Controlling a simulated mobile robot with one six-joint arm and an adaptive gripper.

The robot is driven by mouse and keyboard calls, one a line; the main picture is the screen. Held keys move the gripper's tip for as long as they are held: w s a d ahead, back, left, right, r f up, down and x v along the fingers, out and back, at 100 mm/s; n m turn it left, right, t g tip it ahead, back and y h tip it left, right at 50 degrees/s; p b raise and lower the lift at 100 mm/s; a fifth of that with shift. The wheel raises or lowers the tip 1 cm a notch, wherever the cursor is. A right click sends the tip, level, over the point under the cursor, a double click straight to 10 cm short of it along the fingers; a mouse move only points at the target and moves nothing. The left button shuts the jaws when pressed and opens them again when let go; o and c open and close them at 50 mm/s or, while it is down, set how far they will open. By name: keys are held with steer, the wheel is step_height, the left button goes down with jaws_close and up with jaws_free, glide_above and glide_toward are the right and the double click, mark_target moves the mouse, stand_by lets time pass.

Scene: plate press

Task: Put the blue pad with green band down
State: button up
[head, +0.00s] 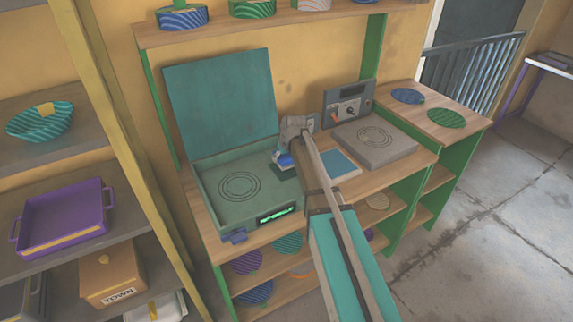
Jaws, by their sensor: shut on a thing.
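My gripper (286,154) is over the wooden counter, between the open teal press and the grey hot plate. It is shut on a small blue thing (285,160), which I take to be the blue pad with green band. The jaws and arm hide much of it, and its green band is hard to make out. It is just above or on a dark square (287,173) on the counter; I cannot tell whether they touch. The teal press (245,215) has its lid (222,100) raised, with a ringed round plate inside.
A grey ringed plate unit (400,151) and a control box (362,95) stand to the right. A blue square (341,163) lies between. Striped discs lie on the right side table (470,98). A shelf above holds several striped pots. A rack (60,165) stands left.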

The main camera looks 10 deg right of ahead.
steer(key=shift+w+f+b, duration=0.1)
steer(key=shift+f+b, duration=1.3)
steer(key=shift+f, duration=0.25)
steer(key=shift+f, duration=0.1)
steer(key=o, duration=0.8)
steer(key=shift+r, duration=0.2)
steer(key=p+v, duration=1.1)
steer(key=v, duration=0.1)
steer(key=s+m+g, duration=0.1)
steer(key=s, duration=0.7)
steer(key=s+f+m+g+h, duration=0.1)
steer(key=s, duration=0.7)
steer(key=s+m+g, duration=0.1)
steer(key=s+g, duration=0.1)
steer(key=s, duration=0.7)
steer(key=shift+s+a+f+m, duration=0.1)
steer(key=shift+a+f+m, duration=0.1)
steer(key=shift+f+m, duration=0.1)
